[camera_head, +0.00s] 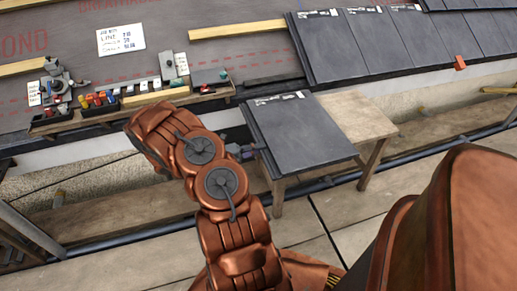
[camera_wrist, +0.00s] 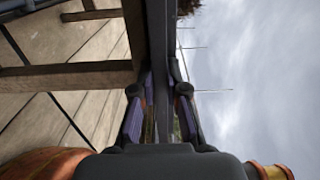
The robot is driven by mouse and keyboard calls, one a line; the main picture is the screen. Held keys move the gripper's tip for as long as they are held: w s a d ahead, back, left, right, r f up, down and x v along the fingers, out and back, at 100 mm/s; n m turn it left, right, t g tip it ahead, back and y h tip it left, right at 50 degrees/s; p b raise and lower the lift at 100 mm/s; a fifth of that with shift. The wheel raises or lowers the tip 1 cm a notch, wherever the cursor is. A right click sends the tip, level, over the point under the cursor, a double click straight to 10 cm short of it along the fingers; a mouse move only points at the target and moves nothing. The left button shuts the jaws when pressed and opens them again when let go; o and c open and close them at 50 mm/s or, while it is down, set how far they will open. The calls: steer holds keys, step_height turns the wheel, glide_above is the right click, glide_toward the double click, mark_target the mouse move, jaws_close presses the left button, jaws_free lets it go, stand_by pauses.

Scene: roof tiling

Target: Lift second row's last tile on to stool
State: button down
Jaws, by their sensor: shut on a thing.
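A dark slate tile (camera_head: 295,130) with a pale label along its upper edge lies flat over the left part of the wooden stool (camera_head: 365,118). My gripper (camera_head: 248,150) is at the tile's left edge, mostly hidden behind my arm. In the wrist view my gripper (camera_wrist: 162,108) is shut on the tile (camera_wrist: 161,40), seen edge-on between the fingers. The stool's wooden frame (camera_wrist: 70,76) shows close beside the tile there. I cannot tell whether the tile rests fully on the stool top. The right part of the stool top is bare.
Rows of slate tiles (camera_head: 385,45) cover the roof at the upper right. A wooden batten (camera_head: 237,30) and a white note (camera_head: 121,39) lie on the underlay. A tool tray (camera_head: 130,108) stands left of my arm. Scaffold planks (camera_head: 300,237) lie below.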

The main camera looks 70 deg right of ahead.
steer(key=shift+f, duration=0.35)
steer(key=c, duration=1.1)
jaws_free()
steer(key=shift+p+v, duration=2.1)
steer(key=shift+v, duration=1.7)
steer(key=shift+r, duration=0.1)
steer(key=shift+r+p, duration=1.45)
steer(key=shift+r, duration=0.9)
